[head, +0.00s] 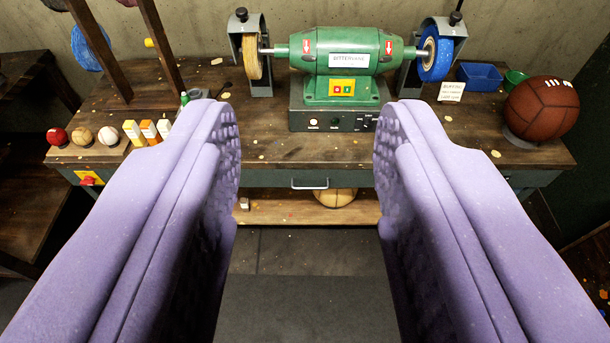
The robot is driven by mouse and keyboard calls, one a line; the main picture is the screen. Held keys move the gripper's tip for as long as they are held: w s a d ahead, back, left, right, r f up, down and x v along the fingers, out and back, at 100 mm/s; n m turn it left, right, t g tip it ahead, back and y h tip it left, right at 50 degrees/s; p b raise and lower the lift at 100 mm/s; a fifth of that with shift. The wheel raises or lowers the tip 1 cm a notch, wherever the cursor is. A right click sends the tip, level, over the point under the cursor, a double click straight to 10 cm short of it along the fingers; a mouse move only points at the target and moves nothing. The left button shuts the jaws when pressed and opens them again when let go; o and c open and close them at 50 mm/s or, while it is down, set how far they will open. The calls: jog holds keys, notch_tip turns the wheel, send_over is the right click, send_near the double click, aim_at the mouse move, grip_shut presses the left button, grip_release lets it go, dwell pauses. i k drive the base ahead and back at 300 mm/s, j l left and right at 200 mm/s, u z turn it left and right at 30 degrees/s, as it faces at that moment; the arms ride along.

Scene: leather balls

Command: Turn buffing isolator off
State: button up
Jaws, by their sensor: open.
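A red rotary switch on a yellow plate (90,179), which looks like the isolator, is on the bench's front face at the far left. Its handle is small and looks slanted; I cannot tell its on or off position. The green buffing machine (340,52) stands at the back of the bench with a wheel at each end. It has a yellow plate with red and green buttons on its front. My gripper (308,125) is open and empty, its two lavender fingers wide apart in front of the bench. The left finger is to the right of the red switch, not touching it.
The wooden bench (280,152) carries small balls (82,136) and bottles (133,133) at left, just above the switch. A lower shelf holds a tan ball (335,197).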

aim_at(89, 180)
jog(key=k, duration=0.25)
jog(key=u, duration=1.25)
jog(key=z, duration=1.25)
jog(key=u, duration=1.25)
jog(key=i+u, duration=0.1)
jog(key=i, duration=0.45)
